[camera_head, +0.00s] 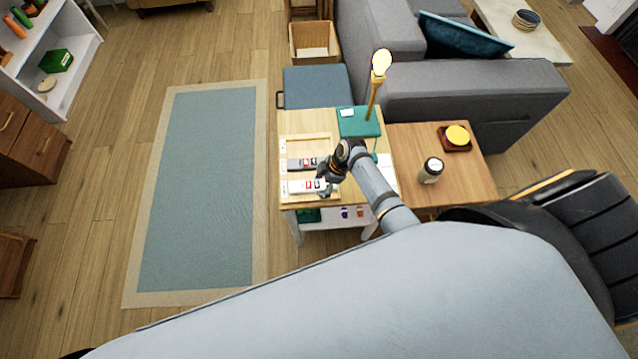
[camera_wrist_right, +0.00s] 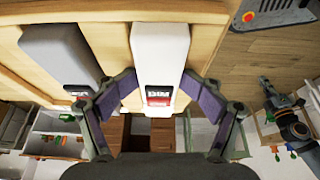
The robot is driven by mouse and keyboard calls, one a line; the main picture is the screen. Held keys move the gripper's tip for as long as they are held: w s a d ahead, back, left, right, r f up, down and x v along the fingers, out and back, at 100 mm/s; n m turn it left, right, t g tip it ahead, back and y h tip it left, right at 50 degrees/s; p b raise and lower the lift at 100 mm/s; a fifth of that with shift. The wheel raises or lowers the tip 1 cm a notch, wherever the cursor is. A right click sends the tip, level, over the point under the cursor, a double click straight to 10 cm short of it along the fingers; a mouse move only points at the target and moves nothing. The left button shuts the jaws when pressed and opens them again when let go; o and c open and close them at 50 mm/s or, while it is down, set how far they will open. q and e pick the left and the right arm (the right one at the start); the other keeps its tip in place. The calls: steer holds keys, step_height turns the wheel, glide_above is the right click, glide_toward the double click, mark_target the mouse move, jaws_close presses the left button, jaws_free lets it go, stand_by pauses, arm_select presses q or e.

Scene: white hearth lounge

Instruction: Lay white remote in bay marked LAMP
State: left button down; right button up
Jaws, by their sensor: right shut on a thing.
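The white remote (camera_head: 303,186) lies in the front part of the light wooden tray on the small table; it also shows in the right wrist view (camera_wrist_right: 160,42), with a dark and red patch near its end. My right gripper (camera_head: 329,178) is shut on the white remote at its right end, one finger (camera_wrist_right: 205,100) on each side. A grey remote (camera_head: 300,164) lies parallel behind it and shows beside it in the wrist view (camera_wrist_right: 58,42). I cannot read any bay label, so I cannot tell which bay is LAMP. My left gripper is not in view.
A wooden side table (camera_head: 455,180) with a cup (camera_head: 431,170) adjoins on the right. The tray's back part (camera_head: 305,143) looks empty.

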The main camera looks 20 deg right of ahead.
steer(key=shift+s+d+f, duration=0.1)
steer(key=shift+f, duration=0.05)
steer(key=shift+r, duration=0.2)
steer(key=v, duration=1.1)
steer(key=shift+r, duration=0.4)
steer(key=shift+d, duration=0.15)
